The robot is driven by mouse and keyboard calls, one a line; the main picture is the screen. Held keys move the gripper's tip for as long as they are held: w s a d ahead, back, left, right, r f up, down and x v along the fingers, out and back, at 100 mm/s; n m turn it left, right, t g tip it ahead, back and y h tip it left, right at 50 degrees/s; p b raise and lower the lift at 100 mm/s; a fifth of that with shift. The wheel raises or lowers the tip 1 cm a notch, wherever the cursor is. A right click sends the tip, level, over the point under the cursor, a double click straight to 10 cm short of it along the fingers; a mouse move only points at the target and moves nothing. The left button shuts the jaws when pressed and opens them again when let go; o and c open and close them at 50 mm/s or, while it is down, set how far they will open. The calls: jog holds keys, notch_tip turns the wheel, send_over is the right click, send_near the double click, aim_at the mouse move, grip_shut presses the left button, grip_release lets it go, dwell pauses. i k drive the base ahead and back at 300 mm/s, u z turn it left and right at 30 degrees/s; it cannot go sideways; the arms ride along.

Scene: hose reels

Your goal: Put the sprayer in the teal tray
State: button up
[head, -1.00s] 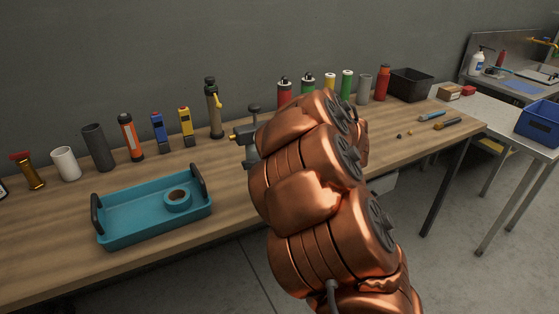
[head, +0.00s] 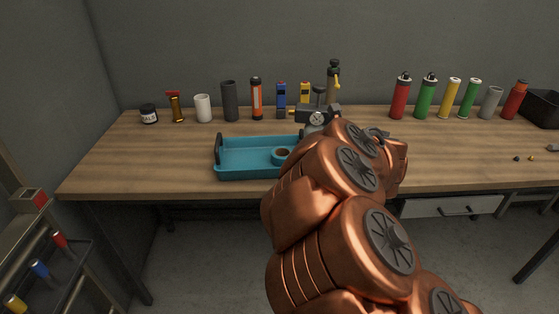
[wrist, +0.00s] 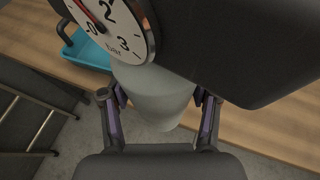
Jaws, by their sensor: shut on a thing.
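The sprayer (head: 306,114) has a dark head with a round gauge, a black pump knob on top and a pale grey body. In the wrist view, my gripper (wrist: 158,108) is shut on the pale body of the sprayer (wrist: 152,92), one finger on each side. The dark head and gauge fill the top of that view. The teal tray (head: 218,165) lies on the bench, with the sprayer at its right end in the head view; the height between them is hard to judge. The tray (wrist: 88,52) shows at upper left in the wrist view. My arm hides the gripper in the head view.
A teal ring-shaped roll (head: 283,154) lies in the tray's right part. A dark bin (head: 541,108) is at far right. The bench left of the tray is clear.

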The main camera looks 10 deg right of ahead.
aim_at(239, 163)
jog(key=k, duration=1.15)
jog(key=u, duration=1.05)
jog(key=i, duration=1.65)
jog(key=u, duration=0.05)
